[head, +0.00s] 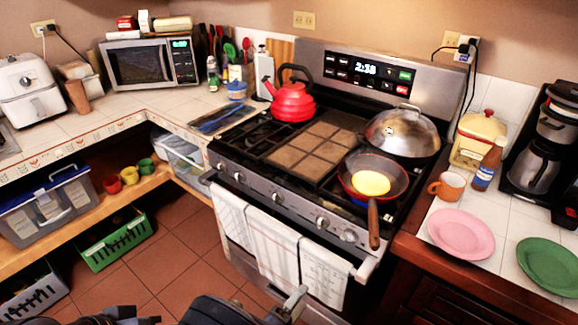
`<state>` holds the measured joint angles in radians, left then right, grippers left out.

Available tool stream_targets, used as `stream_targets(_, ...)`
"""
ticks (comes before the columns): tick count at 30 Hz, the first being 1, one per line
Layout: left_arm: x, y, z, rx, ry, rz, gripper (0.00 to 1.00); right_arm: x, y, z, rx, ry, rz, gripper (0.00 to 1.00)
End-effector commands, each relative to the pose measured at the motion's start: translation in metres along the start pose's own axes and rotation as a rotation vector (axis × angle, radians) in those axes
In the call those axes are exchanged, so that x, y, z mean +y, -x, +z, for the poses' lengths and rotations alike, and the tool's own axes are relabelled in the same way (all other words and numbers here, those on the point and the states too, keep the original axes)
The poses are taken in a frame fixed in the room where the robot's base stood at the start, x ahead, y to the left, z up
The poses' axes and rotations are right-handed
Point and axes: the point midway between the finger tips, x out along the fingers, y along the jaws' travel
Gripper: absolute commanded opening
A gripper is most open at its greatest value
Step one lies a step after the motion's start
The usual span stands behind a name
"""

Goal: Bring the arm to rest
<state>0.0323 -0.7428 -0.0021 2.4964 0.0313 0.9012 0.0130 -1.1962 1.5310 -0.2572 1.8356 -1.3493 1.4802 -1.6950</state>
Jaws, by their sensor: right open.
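My right gripper (294,304) shows at the bottom middle, in front of the stove and below the hanging towels. Its jaws are open and I see nothing between them. Its dark wrist is at the bottom edge, partly cut off. Dark parts of my left arm show at the bottom left edge. The left gripper (143,319) is mostly cut off there, so its jaws cannot be judged. Neither gripper visibly touches anything.
The stove (280,195) has a red kettle (291,103), a domed wok (402,133) and a pan (391,168) with its handle over the front edge. Towels (277,250) hang in front. A pink plate (461,234) and a green plate (548,266) lie right.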

Motion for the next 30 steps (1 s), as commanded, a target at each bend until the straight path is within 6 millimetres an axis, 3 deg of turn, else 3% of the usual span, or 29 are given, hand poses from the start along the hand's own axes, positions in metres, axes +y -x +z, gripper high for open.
stream_targets(11, 0.000, 0.000, 0.000, 0.000, 0.000, 0.000, 0.36, -0.018, -0.016, -0.023, 0.176, -0.193, 0.107, 0.64)
stream_targets(17, 0.000, 0.000, 0.000, 0.000, 0.000, 0.000, 0.36, -0.033, -0.028, -0.046, 0.349, -0.379, 0.190, 0.64)
stream_targets(23, 0.000, 0.000, 0.000, 0.000, 0.000, 0.000, 0.36, -0.053, -0.040, -0.083, 0.624, -0.667, 0.281, 0.64)
stream_targets(30, 0.000, 0.000, 0.000, 0.000, 0.000, 0.000, 0.36, -0.085, -0.042, -0.150, 1.209, -1.248, 0.337, 0.64)
